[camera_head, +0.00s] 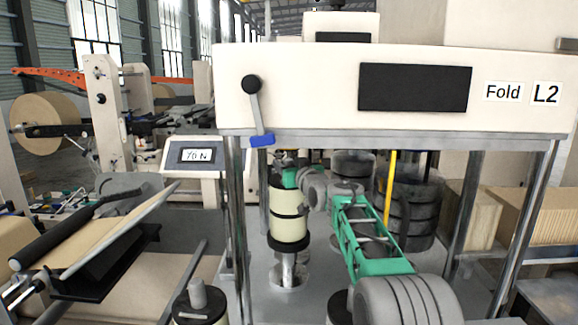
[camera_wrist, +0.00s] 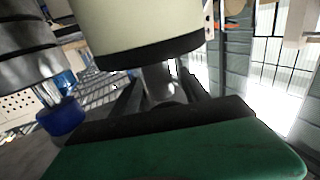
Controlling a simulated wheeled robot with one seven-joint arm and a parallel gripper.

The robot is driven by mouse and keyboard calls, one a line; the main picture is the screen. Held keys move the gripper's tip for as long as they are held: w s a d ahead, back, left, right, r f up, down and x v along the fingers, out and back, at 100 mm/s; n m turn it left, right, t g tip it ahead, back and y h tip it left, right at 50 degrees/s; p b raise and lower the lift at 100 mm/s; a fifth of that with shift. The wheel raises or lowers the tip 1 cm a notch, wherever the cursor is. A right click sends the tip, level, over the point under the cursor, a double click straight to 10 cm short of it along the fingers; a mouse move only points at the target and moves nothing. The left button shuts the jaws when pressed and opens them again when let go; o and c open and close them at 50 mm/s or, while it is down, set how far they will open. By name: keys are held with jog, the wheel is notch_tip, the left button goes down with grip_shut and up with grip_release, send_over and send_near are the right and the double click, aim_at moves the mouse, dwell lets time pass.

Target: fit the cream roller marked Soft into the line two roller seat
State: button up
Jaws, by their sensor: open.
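A cream roller (camera_head: 289,228) with black bands stands upright on a metal shaft in a round seat (camera_head: 288,277) under the frame labelled Fold L2. No Soft marking can be read on it. My gripper (camera_head: 290,178) is at the roller's top end, partly hidden by my own arm. In the wrist view the cream roller (camera_wrist: 135,25) with its black end band fills the top. Its metal shaft end (camera_wrist: 160,84) lies between the dark open fingers of my gripper (camera_wrist: 162,98). I cannot tell whether the fingers touch the shaft.
Another cream roller (camera_head: 200,310) with a black cap stands at the front, cut off by the frame edge. Dark stacked rollers (camera_head: 410,215) stand behind my arm. Steel posts (camera_head: 236,200) flank the bay. A black-knobbed lever (camera_head: 256,108) with a blue end hangs above. A display (camera_head: 195,156) stands left.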

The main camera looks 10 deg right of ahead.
jog(key=shift+s+r, duration=0.1)
jog(key=s+d+b, duration=0.2)
jog(key=s+b, duration=0.3)
jog(key=s, duration=0.6)
jog(key=shift+s+d, duration=0.15)
jog(key=shift+s, duration=0.15)
